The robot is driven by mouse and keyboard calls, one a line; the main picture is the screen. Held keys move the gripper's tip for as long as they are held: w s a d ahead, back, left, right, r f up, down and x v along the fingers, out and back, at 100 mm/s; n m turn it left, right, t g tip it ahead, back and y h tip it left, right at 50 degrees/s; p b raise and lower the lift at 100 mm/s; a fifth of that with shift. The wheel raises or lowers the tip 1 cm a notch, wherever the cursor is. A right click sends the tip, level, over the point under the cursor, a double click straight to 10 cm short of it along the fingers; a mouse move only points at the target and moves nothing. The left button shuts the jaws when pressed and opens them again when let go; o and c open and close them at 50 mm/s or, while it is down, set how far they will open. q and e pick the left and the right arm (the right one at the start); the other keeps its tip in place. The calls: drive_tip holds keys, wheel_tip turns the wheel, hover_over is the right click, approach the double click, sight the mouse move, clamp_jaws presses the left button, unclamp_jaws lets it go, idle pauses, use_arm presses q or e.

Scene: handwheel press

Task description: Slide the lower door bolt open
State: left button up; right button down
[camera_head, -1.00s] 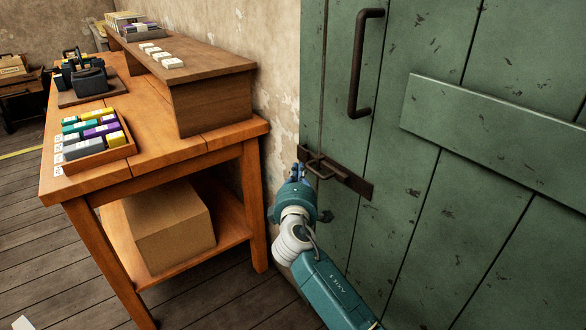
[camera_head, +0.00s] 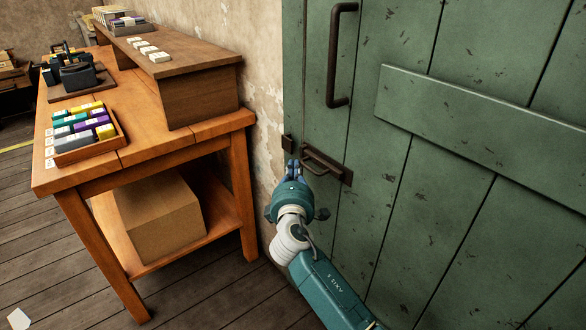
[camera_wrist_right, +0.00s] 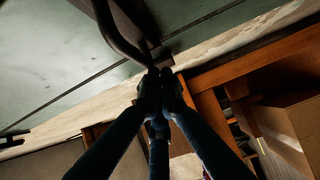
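The lower door bolt (camera_head: 343,173) is a dark rusty metal piece low on the green door (camera_head: 420,190), near its left edge. Its bent handle (camera_head: 316,168) points out from the plate. A small dark keeper (camera_head: 287,143) sits at the door's left edge, and a gap shows between it and the bolt. My right gripper (camera_head: 292,168) is at the left end of the handle. In the right wrist view, its dark fingers (camera_wrist_right: 161,84) are together, with the handle bar (camera_wrist_right: 121,38) running to their tips. I cannot see the bar between them. My left gripper is out of view.
A fixed pull handle (camera_head: 335,60) is higher on the door. Left of the door stands a wooden table (camera_head: 150,148) with a tray (camera_head: 119,140) of coloured boxes and a raised shelf. A cardboard box (camera_head: 160,215) is on its lower shelf.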

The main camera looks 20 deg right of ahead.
drive_tip(key=v, duration=1.2)
drive_tip(key=shift+f, duration=0.1)
